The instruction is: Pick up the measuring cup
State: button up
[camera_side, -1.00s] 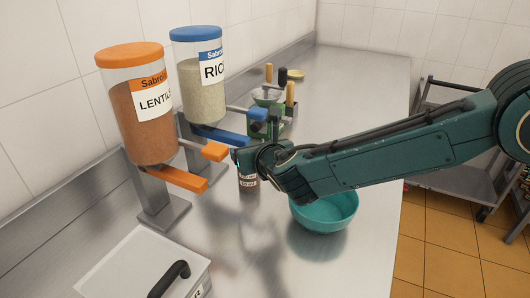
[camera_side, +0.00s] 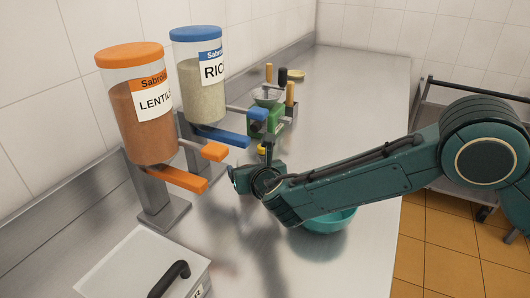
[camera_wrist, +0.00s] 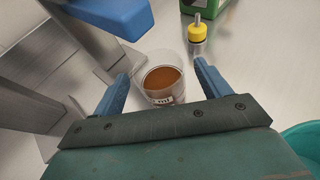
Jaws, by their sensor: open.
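The measuring cup (camera_wrist: 164,77) is clear, holds orange-brown contents and has a label on its front. In the wrist view it stands upright on the steel counter, between the two blue fingers of my gripper (camera_wrist: 161,72). The fingers are open, one on each side, with the right one visibly apart from the cup. In the side view my gripper (camera_side: 243,178) is low over the counter in front of the dispensers, and the cup is hidden behind it.
The lentils dispenser (camera_side: 148,122) and rice dispenser (camera_side: 203,90) stand at left, their levers jutting near my gripper. A teal bowl (camera_side: 330,222) sits under my arm. A yellow-topped object (camera_wrist: 197,31) and a green device (camera_side: 275,115) are beyond. A lidded white box (camera_side: 130,262) is at front.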

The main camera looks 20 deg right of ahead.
jog(key=shift+f, duration=1.65)
jog(key=shift+w+f, duration=0.25)
jog(key=shift+x, duration=1.25)
jog(key=c, duration=1.2)
jog(key=shift+r, duration=0.15)
